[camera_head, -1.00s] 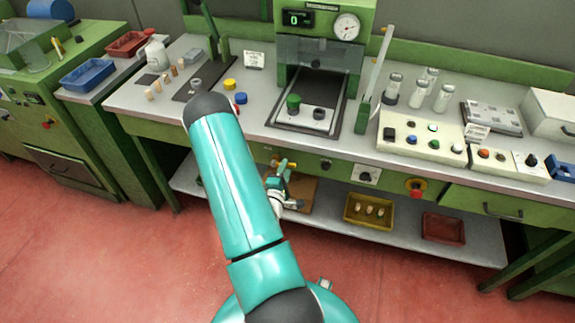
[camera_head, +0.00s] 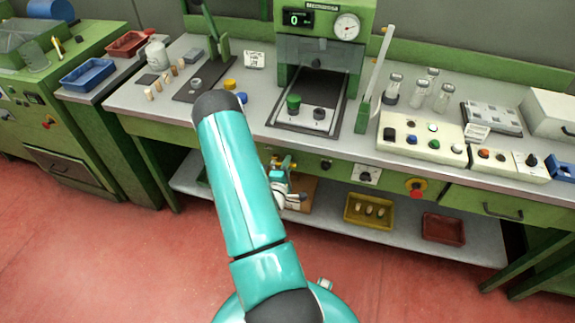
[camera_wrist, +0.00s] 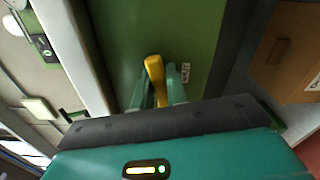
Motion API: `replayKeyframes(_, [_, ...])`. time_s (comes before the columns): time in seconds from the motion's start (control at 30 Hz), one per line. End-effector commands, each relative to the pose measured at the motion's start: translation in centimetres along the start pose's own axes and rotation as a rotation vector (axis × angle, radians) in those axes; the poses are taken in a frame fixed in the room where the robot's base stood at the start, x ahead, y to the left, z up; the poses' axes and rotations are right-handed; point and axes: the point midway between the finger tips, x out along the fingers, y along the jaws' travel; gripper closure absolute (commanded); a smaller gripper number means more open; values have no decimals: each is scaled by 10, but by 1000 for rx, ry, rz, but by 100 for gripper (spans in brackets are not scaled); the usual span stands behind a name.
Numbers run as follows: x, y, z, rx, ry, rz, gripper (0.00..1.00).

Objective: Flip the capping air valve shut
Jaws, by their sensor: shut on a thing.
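The yellow lever of the air valve (camera_wrist: 154,68) shows in the wrist view against the green bench front. In the head view it shows as a small yellow piece (camera_head: 288,162) under the bench top edge, partly hidden by my gripper and arm. My gripper (camera_wrist: 158,88) is shut on the yellow lever, with one teal finger on each side of it. The gripper also shows in the head view (camera_head: 281,176), beside my large teal arm link. The valve body behind the lever is hidden.
A white label (camera_wrist: 185,73) sits right of the lever. A black knob on a white plate (camera_head: 366,175) and a red-and-yellow button (camera_head: 416,187) are farther right on the bench front. The lower shelf holds a yellow tray with corks (camera_head: 352,219) and a red tray (camera_head: 443,228).

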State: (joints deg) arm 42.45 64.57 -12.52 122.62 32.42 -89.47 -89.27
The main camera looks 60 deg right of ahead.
Motion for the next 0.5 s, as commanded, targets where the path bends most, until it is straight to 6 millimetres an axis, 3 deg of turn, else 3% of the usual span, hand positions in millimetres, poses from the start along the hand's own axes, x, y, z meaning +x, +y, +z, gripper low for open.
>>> replayKeyframes(0.5, [0,-12,-2,232,1,1,100])
